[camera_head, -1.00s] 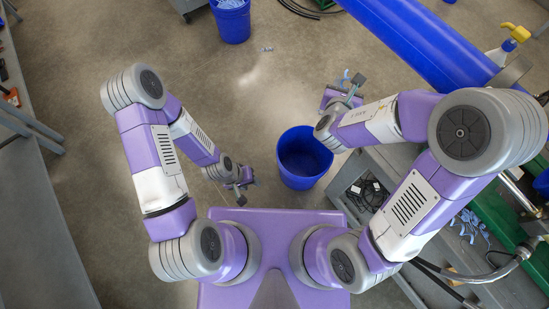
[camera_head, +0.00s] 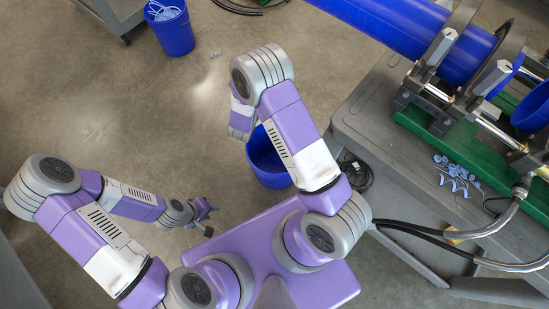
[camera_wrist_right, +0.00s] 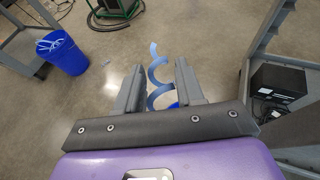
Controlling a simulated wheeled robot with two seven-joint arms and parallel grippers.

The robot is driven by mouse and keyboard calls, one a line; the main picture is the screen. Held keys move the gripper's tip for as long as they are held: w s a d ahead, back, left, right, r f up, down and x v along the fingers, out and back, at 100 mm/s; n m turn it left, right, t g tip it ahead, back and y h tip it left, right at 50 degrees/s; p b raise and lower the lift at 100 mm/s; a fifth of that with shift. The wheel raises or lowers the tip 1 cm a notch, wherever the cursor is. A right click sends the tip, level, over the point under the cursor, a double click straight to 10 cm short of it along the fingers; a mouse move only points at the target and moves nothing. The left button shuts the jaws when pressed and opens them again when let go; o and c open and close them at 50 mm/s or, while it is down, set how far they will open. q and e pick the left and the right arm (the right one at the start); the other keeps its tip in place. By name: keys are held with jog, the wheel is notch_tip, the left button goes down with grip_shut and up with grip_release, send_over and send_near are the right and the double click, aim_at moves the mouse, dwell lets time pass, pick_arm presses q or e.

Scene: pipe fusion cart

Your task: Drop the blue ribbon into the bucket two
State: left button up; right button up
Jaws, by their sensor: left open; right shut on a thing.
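A curled blue ribbon (camera_wrist_right: 157,75) hangs between the fingers of my right gripper (camera_wrist_right: 158,88) in the right wrist view, above the floor. In the head view, that gripper is hidden behind its own arm. A near blue bucket (camera_head: 262,165) stands on the floor, partly covered by my right arm. A far blue bucket (camera_head: 172,33) holds light blue ribbons; it also shows at the left of the wrist view (camera_wrist_right: 68,60). I cannot tell which is bucket two. My left gripper (camera_head: 207,208) is open and empty, low and left of the near bucket.
A grey cart (camera_head: 372,128) with the pipe fusion machine stands at the right. Blue ribbons (camera_head: 455,172) lie on it. A blue scrap (camera_head: 215,54) lies on the floor near the far bucket. Open floor (camera_head: 130,100) lies at the left.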

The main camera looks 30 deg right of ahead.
jog(key=s+d+f+m+g+h+b, duration=0.1)
jog(key=f+b, duration=0.5)
jog(key=f, duration=1.2)
jog(key=s+d+f+m+g+h+b, duration=0.1)
jog(key=f+b, duration=0.5)
jog(key=f, duration=1.3)
jog(key=s+d+m+g, duration=0.1)
jog(key=s+d, duration=0.1)
jog(key=d, duration=0.1)
jog(key=shift+s+d, duration=0.2)
jog(key=shift+s, duration=0.15)
jog(key=o, duration=1.1)
jog(key=p+v, duration=0.2)
jog(key=v, duration=0.5)
jog(key=shift+a, duration=0.35)
